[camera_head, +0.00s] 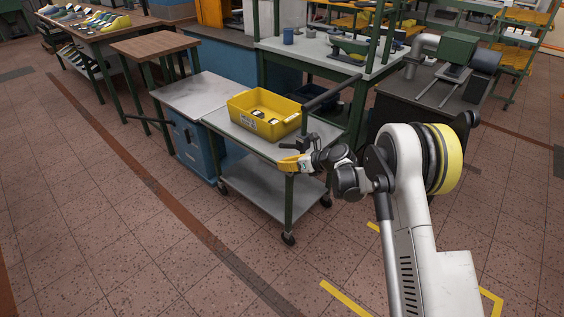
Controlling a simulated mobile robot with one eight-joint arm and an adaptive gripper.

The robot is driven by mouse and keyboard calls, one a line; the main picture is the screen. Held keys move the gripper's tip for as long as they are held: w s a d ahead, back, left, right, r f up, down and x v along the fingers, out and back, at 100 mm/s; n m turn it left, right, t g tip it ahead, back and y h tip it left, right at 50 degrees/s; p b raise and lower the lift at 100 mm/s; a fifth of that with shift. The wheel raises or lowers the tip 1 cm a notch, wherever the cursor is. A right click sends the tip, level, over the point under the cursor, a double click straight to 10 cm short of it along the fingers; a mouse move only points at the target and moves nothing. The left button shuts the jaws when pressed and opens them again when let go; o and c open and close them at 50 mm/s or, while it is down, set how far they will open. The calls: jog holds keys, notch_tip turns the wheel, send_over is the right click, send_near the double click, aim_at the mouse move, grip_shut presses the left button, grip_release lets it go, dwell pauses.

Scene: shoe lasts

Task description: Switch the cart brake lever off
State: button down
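The cart (272,199) stands in the middle, with green legs, a grey top and lower shelf, and casters. A dark push handle (335,93) rises at its right end. A small yellow part (289,164) shows at the cart's near right corner. It may be the brake lever, but it is too small to be sure. My arm reaches in from the right, and my gripper (303,158) is at that corner, overlapping or touching the yellow part in the picture. The fingers are too small to tell whether they are open or shut.
A yellow bin (263,115) with small items sits on the cart top. A grey-topped blue cabinet (196,92) stands just left of the cart, a green-framed workbench (318,52) behind, and a machine bench (436,98) at right. The tiled floor in front is clear.

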jog(key=w+d+p+v, duration=0.1)
jog(key=p+v, duration=0.3)
jog(key=v, duration=0.5)
jog(key=shift+d+p, duration=0.35)
jog(key=shift+p, duration=0.05)
jog(key=shift+s+f, duration=0.1)
jog(key=shift+f, duration=0.1)
jog(key=s+d+r+n+h, duration=0.2)
jog(key=s+d+r+n, duration=0.1)
jog(key=s+r+n, duration=0.45)
jog(key=s+d+r+n+h, duration=0.3)
jog(key=s+r+n, duration=0.2)
jog(key=s+r, duration=0.45)
jog(key=s+d+r+n+h, duration=0.1)
jog(key=s+d+n, duration=0.2)
jog(key=s, duration=0.4)
jog(key=s+d+n+h, duration=0.2)
jog(key=s+d+n, duration=0.1)
jog(key=s+n, duration=0.3)
jog(key=s+d+r+n+h, duration=0.1)
jog(key=s+n, duration=0.4)
jog(key=s, duration=0.5)
jog(key=shift+d+r+t+h, duration=0.4)
jog(key=shift+d+h, duration=0.2)
jog(key=shift+d, duration=0.6)
